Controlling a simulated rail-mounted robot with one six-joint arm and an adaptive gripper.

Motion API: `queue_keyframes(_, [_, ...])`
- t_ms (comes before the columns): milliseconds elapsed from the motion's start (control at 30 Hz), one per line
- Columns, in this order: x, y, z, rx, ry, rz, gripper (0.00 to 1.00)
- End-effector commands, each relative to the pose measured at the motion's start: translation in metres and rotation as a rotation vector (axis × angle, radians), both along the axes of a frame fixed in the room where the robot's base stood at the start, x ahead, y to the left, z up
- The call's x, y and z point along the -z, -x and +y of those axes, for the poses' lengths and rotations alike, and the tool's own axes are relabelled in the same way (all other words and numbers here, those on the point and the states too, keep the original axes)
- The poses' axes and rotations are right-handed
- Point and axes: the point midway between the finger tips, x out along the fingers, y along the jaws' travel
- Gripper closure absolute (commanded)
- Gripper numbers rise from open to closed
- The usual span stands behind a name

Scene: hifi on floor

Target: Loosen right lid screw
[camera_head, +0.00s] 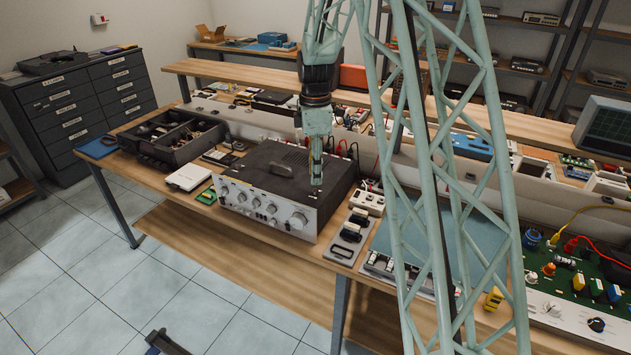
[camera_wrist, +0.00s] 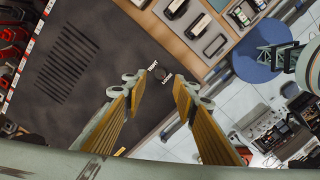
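The hifi unit (camera_head: 262,200) sits on the wooden bench, with a dark lid and a silver front panel with knobs. Its lid (camera_wrist: 85,60) fills the left of the wrist view, with vent slots. A small dark round screw (camera_wrist: 166,76) shows near the lid's corner, beside white lettering that includes "RIGHT". My gripper (camera_head: 316,182) points down over the lid's right part. In the wrist view my gripper (camera_wrist: 160,84) is open, its two yellow-brown fingers apart on either side of the screw's place, with nothing between them. I cannot tell the height of the fingertips above the screw.
A dark compartment tray (camera_head: 170,138) stands left of the unit. A white power strip (camera_head: 366,202) and a grey tray with dark parts (camera_head: 349,236) lie to its right. A blue mat (camera_head: 440,235) lies behind my lattice column. A raised shelf runs behind the bench.

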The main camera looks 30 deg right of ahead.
Motion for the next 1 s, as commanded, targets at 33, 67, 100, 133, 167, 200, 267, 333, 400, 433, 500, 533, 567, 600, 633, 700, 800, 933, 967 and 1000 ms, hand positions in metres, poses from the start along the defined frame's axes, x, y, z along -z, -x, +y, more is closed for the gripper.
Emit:
queue_keyframes(33, [-0.009,-0.001,0.0,0.0,0.001,-0.003,0.73])
queue_keyframes(67, [-0.013,-0.001,0.0,0.0,0.001,-0.003,0.73])
queue_keyframes(100, [-0.019,0.0,0.0,0.0,0.001,-0.002,0.73])
queue_keyframes(133, [-0.023,0.0,0.0,0.0,0.001,-0.002,0.73])
queue_keyframes(167, [-0.027,0.0,0.0,0.0,0.001,-0.002,0.73])
queue_keyframes(200, [-0.033,0.0,0.0,0.0,0.001,-0.002,0.73])
queue_keyframes(267, [-0.04,0.0,0.0,0.0,0.001,-0.002,0.73])
queue_keyframes(333, [-0.047,-0.001,0.0,0.0,0.001,-0.002,0.73])
queue_keyframes(400, [-0.053,0.0,0.0,0.0,0.0,0.0,0.73])
queue_keyframes(433, [-0.055,0.0,0.0,0.0,0.0,0.0,0.73])
queue_keyframes(500, [-0.058,0.0,0.0,0.0,0.0,0.0,0.73])
queue_keyframes(533, [-0.06,0.0,0.0,0.0,0.0,0.0,0.73])
queue_keyframes(567, [-0.06,0.0,0.0,0.0,0.0,0.0,0.73])
queue_keyframes(600, [-0.061,0.0,0.0,0.0,0.0,0.0,0.73])
queue_keyframes(633, [-0.062,0.0,0.0,0.0,0.0,0.0,0.73])
queue_keyframes(700, [-0.062,0.0,0.0,0.0,0.0,0.0,0.73])
queue_keyframes(800, [-0.062,0.0,0.0,0.0,0.0,0.0,0.73])
queue_keyframes(933, [-0.062,0.0,0.0,0.0,0.0,0.0,0.73])
queue_keyframes(967, [-0.062,0.0,0.0,0.0,0.0,0.0,0.73])
queue_keyframes(1000, [-0.062,0.0,0.0,0.0,0.0,0.0,0.73])
